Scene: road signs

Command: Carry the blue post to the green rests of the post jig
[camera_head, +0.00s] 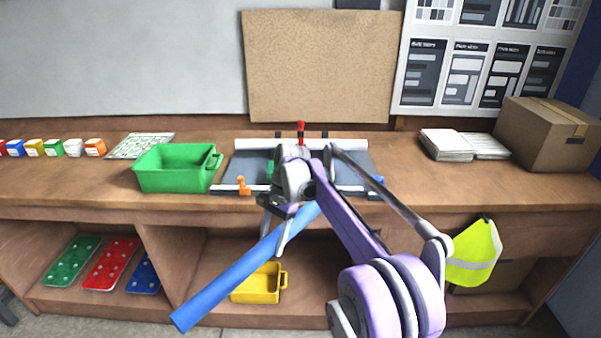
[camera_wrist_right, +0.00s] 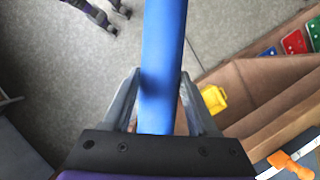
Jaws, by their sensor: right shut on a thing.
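The blue post (camera_head: 235,270) is held in my right gripper (camera_head: 276,230), in front of the bench's front edge. It slants in the head view from lower left to upper right. In the right wrist view, the post (camera_wrist_right: 163,60) runs between the two fingers of the gripper (camera_wrist_right: 160,90), which are shut on it. The post jig (camera_head: 228,188) lies on the bench top behind the gripper, apart from the post. A green rest (camera_head: 270,170) shows at the jig's left; my right arm hides much of the jig's middle. My left gripper does not show.
A green bin (camera_head: 175,170) stands left of the jig. An orange piece (camera_head: 243,186) sits at the jig's front left, a red-topped one (camera_head: 301,128) at its back. A yellow bin (camera_head: 257,285) is on the shelf below. Papers (camera_head: 450,145) and a cardboard box (camera_head: 545,135) stand right.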

